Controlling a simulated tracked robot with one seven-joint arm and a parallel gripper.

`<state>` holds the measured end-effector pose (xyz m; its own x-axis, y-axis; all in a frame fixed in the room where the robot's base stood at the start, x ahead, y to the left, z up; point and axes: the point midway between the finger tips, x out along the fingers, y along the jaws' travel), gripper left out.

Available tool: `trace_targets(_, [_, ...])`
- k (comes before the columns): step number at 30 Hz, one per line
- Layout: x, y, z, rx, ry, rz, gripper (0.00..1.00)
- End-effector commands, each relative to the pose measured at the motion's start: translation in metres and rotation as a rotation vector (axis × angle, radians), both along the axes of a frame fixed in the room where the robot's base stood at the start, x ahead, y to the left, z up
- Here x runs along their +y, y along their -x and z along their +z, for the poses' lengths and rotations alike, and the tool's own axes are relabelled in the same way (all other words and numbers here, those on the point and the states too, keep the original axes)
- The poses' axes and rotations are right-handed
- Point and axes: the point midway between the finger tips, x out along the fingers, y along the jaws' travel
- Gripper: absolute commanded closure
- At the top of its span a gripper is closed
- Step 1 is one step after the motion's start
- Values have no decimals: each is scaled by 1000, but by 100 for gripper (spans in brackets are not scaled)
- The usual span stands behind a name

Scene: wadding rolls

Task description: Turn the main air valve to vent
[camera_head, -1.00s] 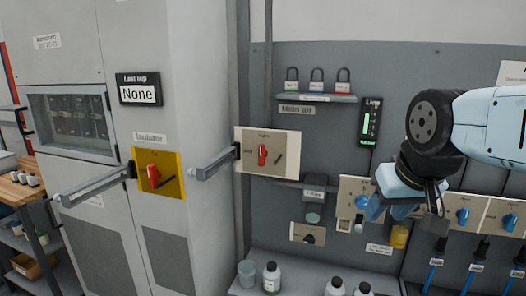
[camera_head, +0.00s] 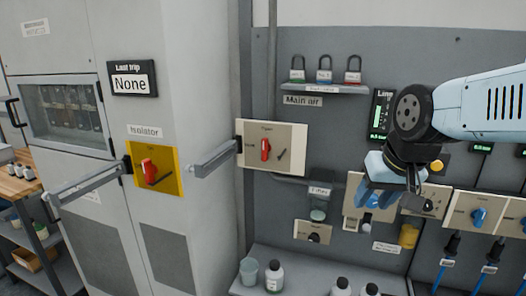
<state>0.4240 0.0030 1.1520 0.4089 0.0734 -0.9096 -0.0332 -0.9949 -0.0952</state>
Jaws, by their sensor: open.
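The "Main air" label (camera_head: 302,100) is on the grey wall panel. Below it is a cream plate (camera_head: 292,140) with a red handle (camera_head: 265,149), which stands upright. A dark slanted mark lies to the right of the handle; the small print on the plate is too blurred to read. My gripper (camera_head: 372,198), with blue fingers, is open and empty. It appears to the right of and lower than the red handle, apart from it, in front of another cream plate (camera_head: 353,183).
A yellow plate labelled "Isolator" (camera_head: 175,185) carries a similar red handle (camera_head: 149,171) on the cabinet. Grey bars (camera_head: 212,164) jut out beside both plates. Three padlocks (camera_head: 324,76) stand on a small shelf. Bottles (camera_head: 274,278) stand on the lower ledge.

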Motion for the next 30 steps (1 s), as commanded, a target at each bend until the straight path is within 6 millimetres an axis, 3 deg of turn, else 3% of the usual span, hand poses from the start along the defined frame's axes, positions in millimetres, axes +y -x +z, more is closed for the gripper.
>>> trace_targets(12, [17, -72, -88, 212, -95, -126, 55])
trace_targets(30, [38, -125, -215, 331, 92, -379, 55])
